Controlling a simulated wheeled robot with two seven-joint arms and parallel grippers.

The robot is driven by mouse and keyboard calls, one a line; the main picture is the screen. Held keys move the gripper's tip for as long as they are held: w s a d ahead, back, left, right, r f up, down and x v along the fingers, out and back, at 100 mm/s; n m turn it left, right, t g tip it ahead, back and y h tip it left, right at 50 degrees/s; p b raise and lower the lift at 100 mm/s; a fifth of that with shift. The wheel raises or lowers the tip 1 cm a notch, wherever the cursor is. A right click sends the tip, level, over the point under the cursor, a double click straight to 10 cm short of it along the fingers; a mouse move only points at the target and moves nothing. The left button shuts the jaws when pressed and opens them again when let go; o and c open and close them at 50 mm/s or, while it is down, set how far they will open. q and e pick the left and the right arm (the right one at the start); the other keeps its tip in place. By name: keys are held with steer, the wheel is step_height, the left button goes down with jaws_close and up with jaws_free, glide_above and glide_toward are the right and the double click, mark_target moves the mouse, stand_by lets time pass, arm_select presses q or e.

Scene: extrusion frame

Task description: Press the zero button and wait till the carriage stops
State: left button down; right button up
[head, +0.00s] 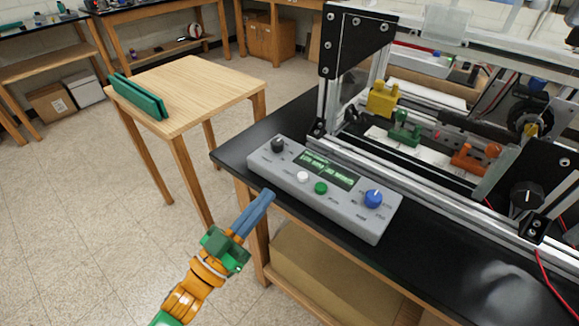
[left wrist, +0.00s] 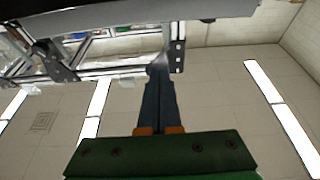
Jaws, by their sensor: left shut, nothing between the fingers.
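A grey control box (head: 270,163) lies on the black bench top. It has a green-lit display (head: 325,168), a white button (head: 302,177), a green button (head: 320,188), a black knob (head: 278,145) and a blue knob (head: 373,198). I cannot read which button is zero. My left gripper (head: 268,196) is shut and empty, in front of the box near the bench edge, apart from the buttons. Its blue-grey fingers also show together in the left wrist view (left wrist: 159,66). An orange block (head: 472,157) sits inside the extrusion frame; I cannot tell whether it is the carriage. My right gripper is out of view.
The extrusion frame (head: 440,201) stands behind the box, with a yellow block (head: 383,98) and a green block (head: 403,130). A wooden table (head: 200,85) with a green part (head: 138,96) stands at left. Red wires (head: 545,270) hang at right.

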arm_select(q)
step_height(320, 180, up, 3)
steer(key=p, duration=0.2)
glide_above(294, 185)
steer(key=shift+s+a+r, duration=0.1)
steer(key=shift+s+a, duration=0.25)
steer(key=shift+s, duration=0.1)
steer(key=shift+w+d, duration=0.45)
steer(key=shift+w, duration=0.1)
step_height(294, 185, down, 3)
steer(key=shift+b, duration=0.4)
steer(key=shift+s+a+f, duration=0.1)
steer(key=shift+a+f, duration=0.05)
steer(key=shift+f, duration=0.35)
